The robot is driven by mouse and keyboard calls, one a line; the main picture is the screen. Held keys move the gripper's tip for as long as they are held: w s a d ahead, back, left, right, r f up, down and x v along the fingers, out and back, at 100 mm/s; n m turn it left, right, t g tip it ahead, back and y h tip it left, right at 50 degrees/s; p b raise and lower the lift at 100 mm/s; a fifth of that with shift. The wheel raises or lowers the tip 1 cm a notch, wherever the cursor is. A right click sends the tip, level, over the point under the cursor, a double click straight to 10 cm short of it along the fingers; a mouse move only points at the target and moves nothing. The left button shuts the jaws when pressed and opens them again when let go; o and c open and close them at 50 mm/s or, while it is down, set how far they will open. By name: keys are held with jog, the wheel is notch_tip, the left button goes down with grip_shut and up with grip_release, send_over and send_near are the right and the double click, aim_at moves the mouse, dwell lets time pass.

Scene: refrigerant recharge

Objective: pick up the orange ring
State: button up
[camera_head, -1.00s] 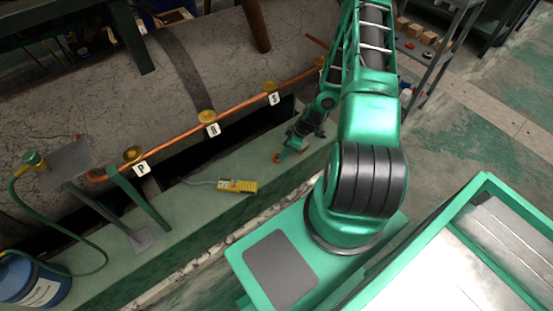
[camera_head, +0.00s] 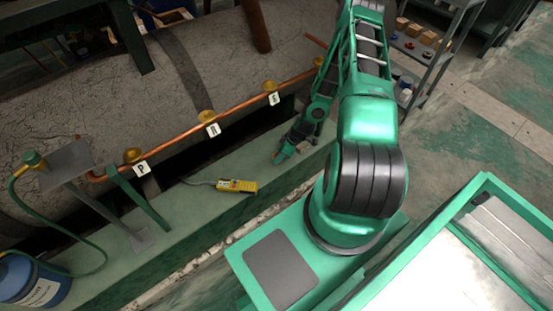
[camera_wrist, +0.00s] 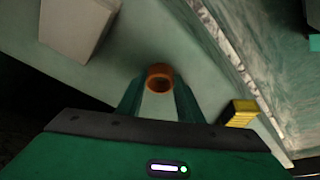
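The orange ring (camera_wrist: 160,77) is a small, short, hollow cylinder on the green ledge. In the wrist view it shows at the tips of my gripper (camera_wrist: 160,88), between the two green fingers or just past them. The fingers are apart, with narrow gaps to either side of the ring, so my gripper looks open. In the head view my gripper (camera_head: 282,153) points down-left at the ledge, and only a small bit of orange shows at its tip. Whether the fingers touch the ring cannot be told.
A yellow handheld device (camera_head: 237,186) with a grey cable lies on the ledge (camera_head: 205,207) to the left; its yellow end also shows in the wrist view (camera_wrist: 241,112). A copper pipe (camera_head: 180,138) with brass valves and tags runs behind. A shelf (camera_head: 425,55) stands back right.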

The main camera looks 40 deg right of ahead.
jog(key=shift+c, duration=0.9)
jog(key=shift+r, duration=0.1)
jog(key=shift+r, duration=0.4)
notch_tip(320, 180, up, 4)
jog(key=shift+a+f, duration=0.1)
jog(key=shift+f, duration=0.1)
jog(key=s+a+r, duration=0.3)
jog(key=a+r, duration=0.7)
jog(key=a, duration=0.1)
jog(key=shift+r, duration=0.25)
